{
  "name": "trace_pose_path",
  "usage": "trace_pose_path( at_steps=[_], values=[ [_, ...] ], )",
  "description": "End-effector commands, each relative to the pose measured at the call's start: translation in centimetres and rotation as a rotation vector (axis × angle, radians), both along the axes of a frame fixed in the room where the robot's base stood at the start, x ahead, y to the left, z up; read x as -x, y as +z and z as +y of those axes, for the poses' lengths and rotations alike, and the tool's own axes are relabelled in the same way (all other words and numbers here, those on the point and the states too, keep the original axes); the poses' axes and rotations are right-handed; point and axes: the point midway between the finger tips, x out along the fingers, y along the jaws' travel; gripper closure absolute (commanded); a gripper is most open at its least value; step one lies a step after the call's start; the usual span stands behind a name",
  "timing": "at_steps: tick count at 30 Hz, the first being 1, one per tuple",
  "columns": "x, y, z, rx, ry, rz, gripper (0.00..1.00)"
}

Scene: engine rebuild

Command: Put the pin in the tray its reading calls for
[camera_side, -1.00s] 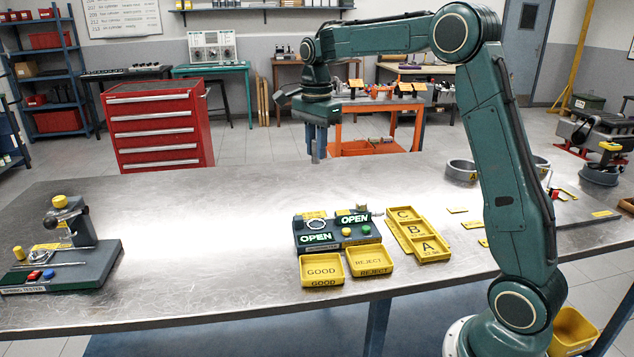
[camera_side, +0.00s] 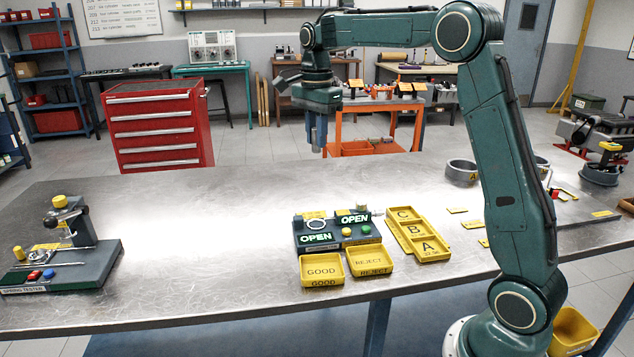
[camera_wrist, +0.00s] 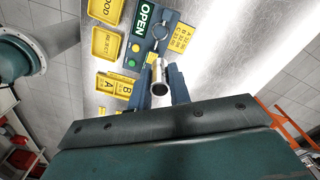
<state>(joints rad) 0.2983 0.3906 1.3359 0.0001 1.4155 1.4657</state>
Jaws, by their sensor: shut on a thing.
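My gripper (camera_side: 317,133) hangs over the far part of the bench, high above it. The dark tester (camera_side: 335,231) stands on the bench with two green displays, both reading OPEN. In front of it are the yellow GOOD tray (camera_side: 321,270) and REJECT tray (camera_side: 369,262). To their right is a yellow tray (camera_side: 418,234) with compartments C, B and A. No pin shows in these trays.
A spring tester (camera_side: 65,258) stands at the bench's left end. Grey rings (camera_side: 460,171) and small yellow labels (camera_side: 472,223) lie at the right. The bench between the spring tester and the trays is clear.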

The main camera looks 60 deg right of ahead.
Motion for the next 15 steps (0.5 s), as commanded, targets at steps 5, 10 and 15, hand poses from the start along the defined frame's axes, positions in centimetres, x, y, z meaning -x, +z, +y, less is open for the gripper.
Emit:
trace_pose_path(
  at_steps=[5,10,15],
  values=[
    [0.8,0.2,0.1,0.0,0.016,-0.001,1.0],
    [2.7,0.4,0.4,0.0,0.059,-0.001,1.0],
    [5.7,0.4,0.8,0.0,0.123,-0.001,1.0]
  ],
)
